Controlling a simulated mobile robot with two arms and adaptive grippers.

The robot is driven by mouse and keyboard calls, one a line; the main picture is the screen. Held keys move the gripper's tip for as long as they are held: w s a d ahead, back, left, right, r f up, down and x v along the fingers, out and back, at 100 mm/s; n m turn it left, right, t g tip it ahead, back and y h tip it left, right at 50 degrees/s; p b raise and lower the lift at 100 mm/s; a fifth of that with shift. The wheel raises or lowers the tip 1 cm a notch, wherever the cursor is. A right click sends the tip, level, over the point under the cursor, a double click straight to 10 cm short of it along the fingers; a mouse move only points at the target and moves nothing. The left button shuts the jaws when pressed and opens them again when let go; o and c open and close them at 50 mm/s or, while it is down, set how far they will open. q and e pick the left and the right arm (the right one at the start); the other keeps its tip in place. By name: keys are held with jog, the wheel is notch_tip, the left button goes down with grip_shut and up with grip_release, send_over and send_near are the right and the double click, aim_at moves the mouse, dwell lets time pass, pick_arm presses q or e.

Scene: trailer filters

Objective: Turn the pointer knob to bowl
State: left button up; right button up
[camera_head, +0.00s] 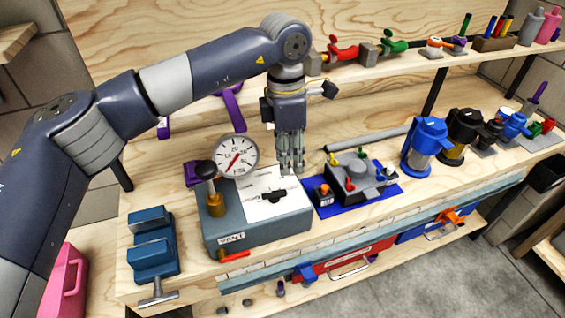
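The pointer knob (273,196) is small and black and sits on a white label plate (252,208) on top of a grey-blue box (266,231) marked "VENT". The printing on the plate is too small to read. My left gripper (291,170) points down above the far right part of the box, behind the knob in the picture and apart from it. Its fingers look close together, but I cannot tell from this angle whether they are open or shut. Nothing shows between them. My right gripper is not in view.
A round dial gauge (236,156) and a brass valve with a black handle (211,189) stand at the box's left. A blue vise (152,245) is further left. A blue mat (326,208) with coloured valves and blue-capped filter (424,146) lie right. A shelf (405,66) runs behind.

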aim_at(284, 190)
pick_arm(q)
jog(key=shift+s+a+f+y+p, duration=0.3)
jog(key=shift+a+f+p, duration=0.25)
jog(key=shift+f, duration=0.3)
notch_tip(284, 190, down, 4)
jog(key=shift+r+p, duration=0.25)
jog(key=shift+p, duration=0.05)
jog(key=f, duration=0.2)
jog(key=shift+w+f+p, duration=0.3)
jog(key=shift+f, duration=0.05)
jog(key=shift+s+f, duration=0.1)
jog(key=shift+f, duration=0.7)
jog(key=shift+c, duration=0.3)
jog(key=c, duration=0.5)
grip_shut()
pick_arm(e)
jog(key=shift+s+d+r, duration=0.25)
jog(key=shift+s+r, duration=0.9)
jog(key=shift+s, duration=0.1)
